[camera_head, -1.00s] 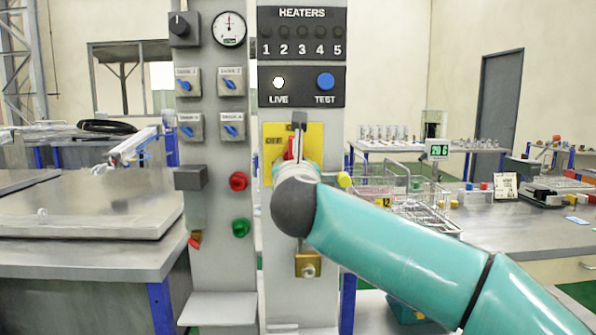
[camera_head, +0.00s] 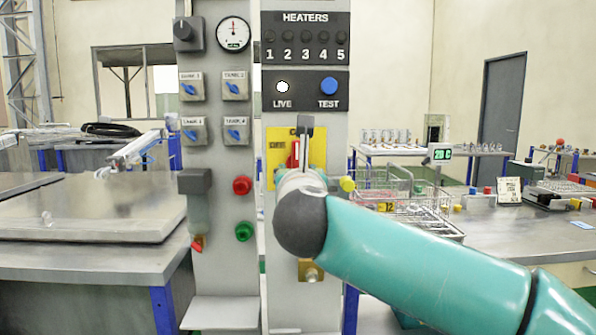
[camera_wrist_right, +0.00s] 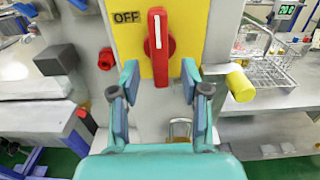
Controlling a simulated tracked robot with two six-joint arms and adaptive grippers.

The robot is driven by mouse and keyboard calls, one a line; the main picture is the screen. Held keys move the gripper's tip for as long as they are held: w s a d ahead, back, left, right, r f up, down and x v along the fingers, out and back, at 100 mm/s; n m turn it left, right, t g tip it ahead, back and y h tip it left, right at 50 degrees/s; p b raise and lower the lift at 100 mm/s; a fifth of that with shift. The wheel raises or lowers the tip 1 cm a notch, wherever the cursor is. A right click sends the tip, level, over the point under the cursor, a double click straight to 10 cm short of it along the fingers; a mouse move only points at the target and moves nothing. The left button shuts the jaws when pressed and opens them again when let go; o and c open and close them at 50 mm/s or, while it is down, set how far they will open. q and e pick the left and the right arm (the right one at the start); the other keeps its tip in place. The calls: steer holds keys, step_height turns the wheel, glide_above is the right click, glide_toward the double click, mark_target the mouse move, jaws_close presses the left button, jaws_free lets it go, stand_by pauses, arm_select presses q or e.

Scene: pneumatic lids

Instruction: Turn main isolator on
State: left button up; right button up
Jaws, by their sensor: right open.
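The main isolator is a yellow plate (camera_head: 317,145) on the right-hand grey column, partly hidden by my arm in the head view. Its red handle (camera_wrist_right: 157,40) stands upright, with its white line vertical, in the right wrist view. The OFF label (camera_wrist_right: 126,17) is left of the handle; a label above it is partly hidden in the head view. My right gripper (camera_wrist_right: 159,82) is open and empty. Its two fingers are apart, just below the handle and either side of its line, with no visible contact. My left gripper is not in view.
The HEATERS panel (camera_head: 305,40) is above the isolator. Red (camera_head: 242,185) and green (camera_head: 244,231) buttons are on the left column. A yellow knob (camera_wrist_right: 240,85) sits close right of my gripper, and a brass padlock (camera_wrist_right: 180,130) hangs below. A wire basket (camera_head: 410,205) stands at right.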

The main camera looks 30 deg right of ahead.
steer(key=v, duration=0.8)
steer(key=shift+s, duration=0.2)
steer(key=shift+w+a, duration=0.1)
steer(key=shift+a, duration=0.05)
